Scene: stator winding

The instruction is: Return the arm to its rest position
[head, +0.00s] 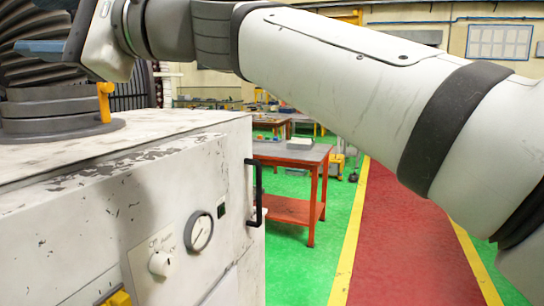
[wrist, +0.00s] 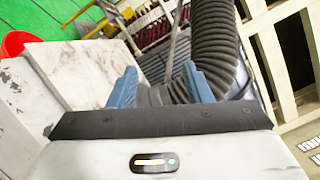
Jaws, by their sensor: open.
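My arm reaches across the top of the head view from the right to the upper left. My gripper (head: 45,48) is at the upper left there, beside a black ribbed hose (head: 30,75) and above the worn white cabinet (head: 150,175). In the wrist view my gripper (wrist: 160,72) shows two blue fingers spread apart. The ribbed hose (wrist: 215,45) rises just past the right finger, and its base is partly hidden behind the fingers. I see nothing held between them.
The cabinet has a gauge (head: 199,231), a knob (head: 160,263) and a black handle (head: 256,192). An orange table (head: 310,155) stands behind it. The red walkway (head: 400,240) at right is clear. The wrist view shows a red round object (wrist: 18,43) and a pale slatted frame (wrist: 285,55).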

